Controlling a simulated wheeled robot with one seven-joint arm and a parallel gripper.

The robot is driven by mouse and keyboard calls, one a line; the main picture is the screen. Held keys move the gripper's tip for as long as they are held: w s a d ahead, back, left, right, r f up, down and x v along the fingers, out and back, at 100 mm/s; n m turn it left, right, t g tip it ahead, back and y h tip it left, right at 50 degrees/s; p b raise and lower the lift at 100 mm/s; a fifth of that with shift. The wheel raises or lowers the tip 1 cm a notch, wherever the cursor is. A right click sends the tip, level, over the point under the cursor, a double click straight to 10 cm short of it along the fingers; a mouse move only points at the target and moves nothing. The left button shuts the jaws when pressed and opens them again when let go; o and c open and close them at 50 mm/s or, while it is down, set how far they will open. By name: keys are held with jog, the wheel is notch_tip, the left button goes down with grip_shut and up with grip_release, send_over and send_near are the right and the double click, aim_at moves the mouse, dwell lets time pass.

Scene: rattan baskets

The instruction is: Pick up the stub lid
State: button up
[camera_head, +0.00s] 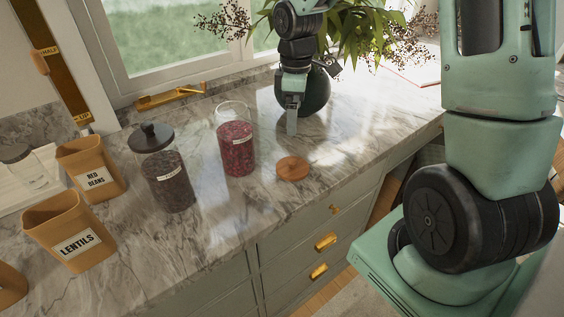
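The stub lid (292,168) is a small round wooden disc with a knob. It lies flat on the marble counter near the front edge, right of a glass jar of red contents (236,146) that stands without a lid. My gripper (291,121) points down above the counter, behind the lid in the picture and apart from it. Its fingers look like one narrow shape from this side, so I cannot tell how far apart they are. Nothing shows held in it.
A dark-lidded jar (168,180) stands left of the red jar. Orange canisters marked red beans (92,168) and lentils (70,232) stand farther left. A dark round vase (316,92) with a plant is behind my gripper. The counter around the lid is clear.

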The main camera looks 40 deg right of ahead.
jog(key=p, duration=0.2)
send_over(293, 161)
notch_tip(293, 161, down, 11)
jog(key=shift+a+r, duration=0.1)
jog(key=shift+a, duration=0.05)
jog(key=shift+f+p, duration=0.85)
jog(key=shift+f, duration=2.15)
jog(key=shift+c, duration=0.3)
jog(key=c, duration=0.8)
jog(key=shift+r, duration=0.15)
